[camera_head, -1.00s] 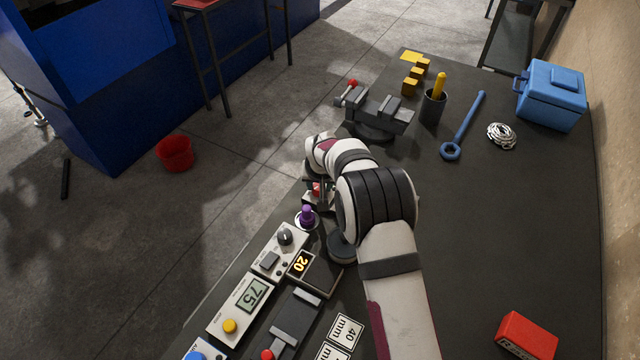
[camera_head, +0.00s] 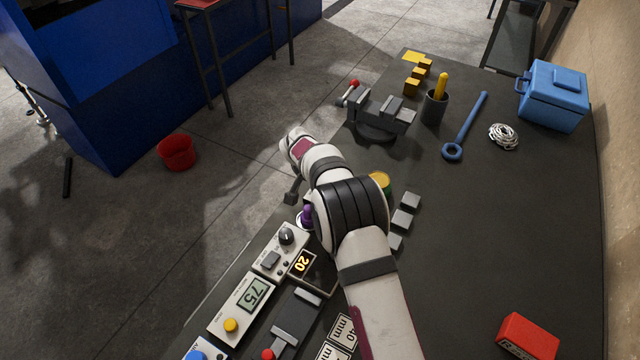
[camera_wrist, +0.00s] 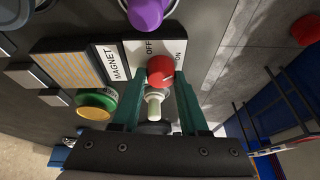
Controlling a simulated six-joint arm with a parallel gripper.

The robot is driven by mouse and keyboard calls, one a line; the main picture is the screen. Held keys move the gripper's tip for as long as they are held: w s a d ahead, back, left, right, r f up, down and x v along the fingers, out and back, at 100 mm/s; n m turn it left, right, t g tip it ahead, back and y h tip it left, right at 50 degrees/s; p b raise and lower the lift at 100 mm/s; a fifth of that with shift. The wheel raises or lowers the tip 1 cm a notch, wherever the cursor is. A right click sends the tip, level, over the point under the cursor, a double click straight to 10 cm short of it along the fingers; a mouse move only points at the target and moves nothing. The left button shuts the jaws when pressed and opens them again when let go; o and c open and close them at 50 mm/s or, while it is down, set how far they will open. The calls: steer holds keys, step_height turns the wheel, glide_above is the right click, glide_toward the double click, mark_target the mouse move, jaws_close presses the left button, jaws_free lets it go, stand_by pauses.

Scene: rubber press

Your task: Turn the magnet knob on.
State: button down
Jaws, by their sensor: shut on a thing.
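The red magnet knob (camera_wrist: 160,69) is in the upper middle of the wrist view, on a white plate (camera_wrist: 133,52) marked MAGNET, OFF and ON. My gripper (camera_wrist: 160,76) has one green finger on each side of the knob and is shut on it. A small pale mark shows on the knob, but its exact setting is hard to read. In the head view my gripper (camera_head: 293,191) hangs at the table's left edge, mostly hidden by my wrist. The knob is hidden there behind my arm.
A purple knob (camera_wrist: 146,12) stands close by the red knob. A green-and-yellow button (camera_wrist: 96,104) is to its left. Several grey blocks (camera_head: 405,218) lie right of my arm. A vise (camera_head: 378,118) stands beyond.

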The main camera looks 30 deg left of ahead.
stand_by(0.3)
steer(key=shift+c, duration=2.2)
jaws_free()
steer(key=v, duration=1.5)
steer(key=shift+r, duration=0.4)
steer(key=shift+s, duration=0.1)
steer(key=w+d+n+g+y, duration=0.1)
steer(key=w+d+n+y, duration=0.2)
steer(key=n, duration=0.5)
steer(key=x, duration=0.5)
steer(key=s+x, duration=0.1)
steer(key=x, duration=0.4)
steer(key=d+x, duration=0.1)
steer(key=x, duration=0.4)
steer(key=shift+s+f, duration=0.15)
steer(key=shift+f, duration=0.3)
